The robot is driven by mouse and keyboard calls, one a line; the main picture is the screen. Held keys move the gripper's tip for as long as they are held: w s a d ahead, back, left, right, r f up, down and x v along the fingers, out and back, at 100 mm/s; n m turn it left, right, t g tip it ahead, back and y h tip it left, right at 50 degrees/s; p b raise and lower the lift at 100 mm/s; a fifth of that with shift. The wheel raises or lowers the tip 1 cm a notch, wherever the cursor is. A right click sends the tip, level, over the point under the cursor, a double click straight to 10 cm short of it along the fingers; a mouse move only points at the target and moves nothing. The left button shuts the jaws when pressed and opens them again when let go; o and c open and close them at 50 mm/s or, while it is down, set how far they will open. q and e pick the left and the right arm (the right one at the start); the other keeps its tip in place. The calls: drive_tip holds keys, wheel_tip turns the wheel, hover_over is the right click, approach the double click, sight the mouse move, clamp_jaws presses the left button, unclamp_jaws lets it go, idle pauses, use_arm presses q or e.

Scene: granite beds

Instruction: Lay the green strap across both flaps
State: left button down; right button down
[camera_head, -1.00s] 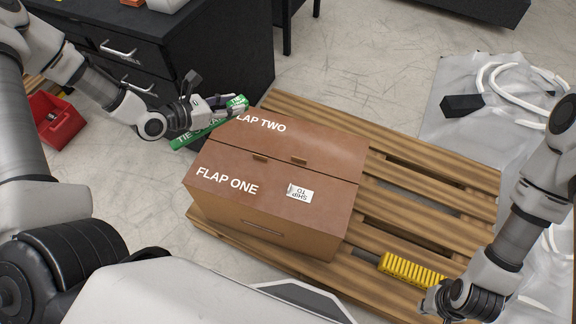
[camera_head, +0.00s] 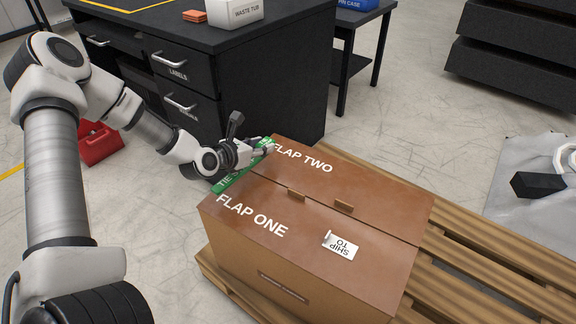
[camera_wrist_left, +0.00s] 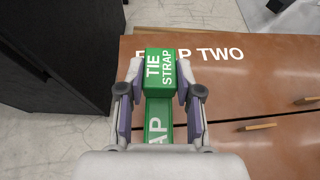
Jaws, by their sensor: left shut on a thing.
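The green strap (camera_head: 233,176), lettered "TIE STRAP", is held at the left end of the brown box. My left gripper (camera_head: 264,150) is shut on it; the wrist view shows the strap (camera_wrist_left: 160,68) between both fingers. Flap two (camera_head: 370,185) and flap one (camera_head: 300,241) both lie closed, with a narrow seam between them. The strap runs along the left edge of the flaps; I cannot tell whether it touches them. The wrist view also shows flap two (camera_wrist_left: 245,75) to the right of the strap. My right gripper is out of view.
The box stands on a wooden pallet (camera_head: 480,260). A ship-to label (camera_head: 341,245) lies on flap one. A black desk (camera_head: 270,70) with drawers stands close behind, left of the box. A red bin (camera_head: 98,143) is on the floor at left. Open floor lies behind the pallet.

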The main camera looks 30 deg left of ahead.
use_arm(q)
drive_tip(key=b, duration=0.2)
hover_over(286, 162)
drive_tip(key=shift+f, duration=0.5)
wheel_tip(286, 162, down, 3)
drive_tip(key=shift+f+b, duration=0.2)
drive_tip(key=shift+b, duration=0.9)
drive_tip(key=shift+r, duration=0.2)
drive_tip(key=shift+f, duration=0.25)
drive_tip(key=c, duration=0.8)
unclamp_jaws()
